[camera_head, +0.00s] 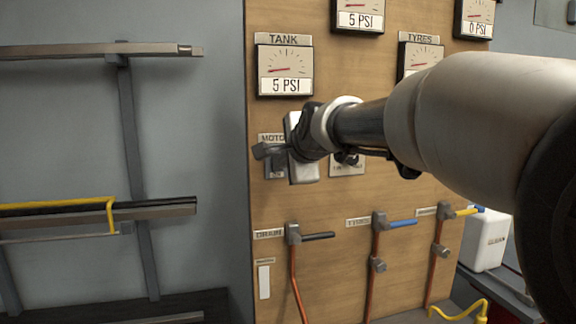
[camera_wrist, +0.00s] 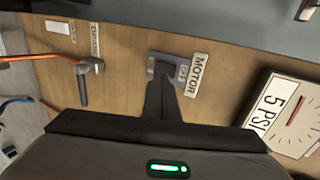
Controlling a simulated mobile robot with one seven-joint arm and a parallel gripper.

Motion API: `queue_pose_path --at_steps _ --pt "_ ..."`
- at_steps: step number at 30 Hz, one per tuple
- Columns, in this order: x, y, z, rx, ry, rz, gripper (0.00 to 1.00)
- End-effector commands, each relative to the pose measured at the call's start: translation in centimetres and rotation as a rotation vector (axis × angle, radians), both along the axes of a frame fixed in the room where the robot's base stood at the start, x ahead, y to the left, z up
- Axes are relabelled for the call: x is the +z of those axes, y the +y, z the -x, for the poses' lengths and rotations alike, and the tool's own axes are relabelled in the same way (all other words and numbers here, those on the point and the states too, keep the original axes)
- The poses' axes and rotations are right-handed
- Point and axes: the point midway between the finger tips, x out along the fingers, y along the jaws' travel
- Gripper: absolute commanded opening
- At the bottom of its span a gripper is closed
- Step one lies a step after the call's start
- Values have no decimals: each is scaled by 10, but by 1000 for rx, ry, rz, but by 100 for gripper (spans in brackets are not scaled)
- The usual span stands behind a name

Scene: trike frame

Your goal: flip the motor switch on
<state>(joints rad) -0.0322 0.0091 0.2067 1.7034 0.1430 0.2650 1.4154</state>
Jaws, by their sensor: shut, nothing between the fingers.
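The motor switch is a small grey plate with a dark middle on the wooden panel, under a white MOTOR label (camera_head: 271,138). In the head view the switch (camera_head: 274,172) is mostly covered by my gripper (camera_head: 262,152). In the wrist view the switch plate (camera_wrist: 154,67) lies just beyond the tips of my gripper (camera_wrist: 162,80), beside the MOTOR label (camera_wrist: 197,75). My fingers are shut together with nothing between them and point at the switch. They hide part of it. I cannot tell whether they touch it or which way it is set.
A TANK gauge (camera_head: 285,70) reading 5 PSI hangs above the switch. Below are valves with a black DRAIN handle (camera_head: 318,236), a blue handle (camera_head: 402,223) and a yellow handle (camera_head: 467,211). A rack (camera_head: 130,150) stands left of the panel.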

Motion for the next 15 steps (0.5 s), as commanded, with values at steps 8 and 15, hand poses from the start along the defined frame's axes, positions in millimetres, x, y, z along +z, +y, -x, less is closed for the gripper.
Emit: queue_pose_path --at_steps 8,15 --pt "27 -17 59 0 -4 1 0" --pt "38 -25 84 -1 0 1 0"
